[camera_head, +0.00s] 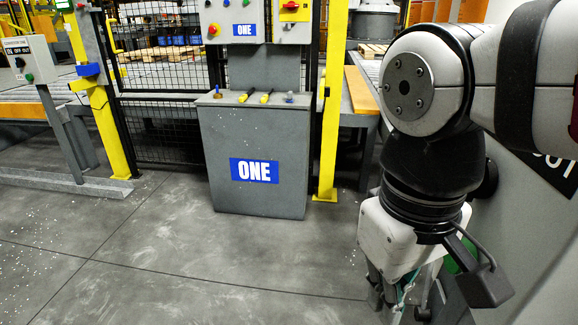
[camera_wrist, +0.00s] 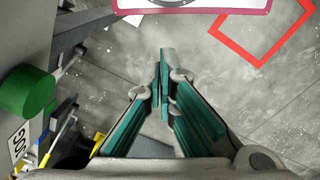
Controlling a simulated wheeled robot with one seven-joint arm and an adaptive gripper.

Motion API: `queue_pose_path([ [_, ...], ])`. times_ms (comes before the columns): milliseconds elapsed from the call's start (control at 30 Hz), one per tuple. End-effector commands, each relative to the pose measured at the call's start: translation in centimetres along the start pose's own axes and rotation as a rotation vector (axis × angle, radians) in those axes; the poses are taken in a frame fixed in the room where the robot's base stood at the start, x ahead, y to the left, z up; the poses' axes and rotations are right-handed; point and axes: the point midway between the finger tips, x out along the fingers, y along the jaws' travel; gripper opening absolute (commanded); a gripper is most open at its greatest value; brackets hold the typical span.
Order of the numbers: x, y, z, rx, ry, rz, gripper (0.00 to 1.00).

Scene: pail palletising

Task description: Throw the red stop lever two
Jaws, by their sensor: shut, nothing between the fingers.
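I cannot make out a red stop lever marked two in either view. The grey cabinet (camera_head: 255,150) ahead is marked ONE. A red switch on a yellow plate (camera_head: 291,8) shows at the top right of its upper panel, cut by the picture's edge. My gripper (camera_head: 392,300) hangs low at the right of the head view, pointing down, well apart from that cabinet. In the wrist view its green-padded fingers (camera_wrist: 163,85) are together, empty, above bare floor.
A control stand (camera_head: 28,60) is at left. The wrist view shows a green round part (camera_wrist: 27,92) and a red floor outline (camera_wrist: 262,62). The middle floor is clear.

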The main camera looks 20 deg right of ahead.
Motion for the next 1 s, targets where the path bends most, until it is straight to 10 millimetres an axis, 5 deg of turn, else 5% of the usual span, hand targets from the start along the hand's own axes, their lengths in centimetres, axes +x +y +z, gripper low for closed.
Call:
queue_pose_path([
  [233,-1.2,4.7,-7.1,0.077,-0.144,0.13,0.0],
  [467,-0.2,10.1,-14.1,0.15,-0.274,0.282,0.0],
  [767,4.1,17.5,-22.7,0.22,-0.44,0.522,0.0],
  [1000,9.6,23.4,-28.4,0.244,-0.559,0.745,0.0],
])
